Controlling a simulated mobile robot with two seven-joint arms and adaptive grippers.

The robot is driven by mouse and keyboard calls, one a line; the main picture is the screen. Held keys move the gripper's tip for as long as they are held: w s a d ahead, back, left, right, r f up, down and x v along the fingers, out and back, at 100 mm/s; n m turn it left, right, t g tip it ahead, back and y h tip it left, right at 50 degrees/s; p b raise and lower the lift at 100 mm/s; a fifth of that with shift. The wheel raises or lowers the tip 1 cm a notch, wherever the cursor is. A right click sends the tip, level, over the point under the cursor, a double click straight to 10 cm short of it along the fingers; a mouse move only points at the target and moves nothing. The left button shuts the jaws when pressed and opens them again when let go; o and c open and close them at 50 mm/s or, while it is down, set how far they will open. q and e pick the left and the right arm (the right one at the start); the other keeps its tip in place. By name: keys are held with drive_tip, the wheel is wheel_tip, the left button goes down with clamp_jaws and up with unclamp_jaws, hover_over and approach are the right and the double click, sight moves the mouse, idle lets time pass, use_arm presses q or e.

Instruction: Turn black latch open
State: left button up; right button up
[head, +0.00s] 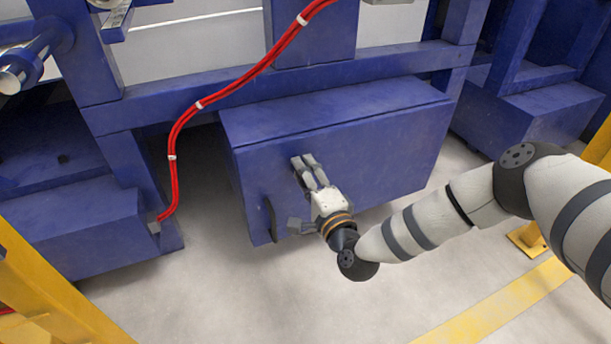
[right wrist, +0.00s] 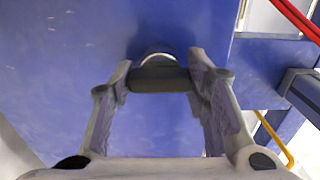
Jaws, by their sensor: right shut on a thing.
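My right gripper (head: 300,196) is at the front face of a blue box (head: 395,150), near its lower left part. In the right wrist view the gripper (right wrist: 160,84) has its two fingers on either side of the black latch (right wrist: 158,78), a short dark bar that lies crosswise between the fingertips. A pale curved edge shows just behind the bar. In the head view a dark upright bar (head: 270,219) is at the box's left end; I cannot tell whether it is the same part. My left gripper is not in view.
A red cable bundle (head: 173,160) hangs left of the box. Blue frame beams (head: 150,105) run behind and above it. Yellow rails (head: 55,290) stand at the lower left. The grey floor (head: 240,300) in front is clear.

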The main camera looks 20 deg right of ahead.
drive_tip(key=shift+a, duration=0.15)
drive_tip(key=o, duration=1.2)
drive_tip(key=shift+c, duration=0.2)
drive_tip(key=s, duration=1.2)
drive_tip(key=shift+d, duration=0.25)
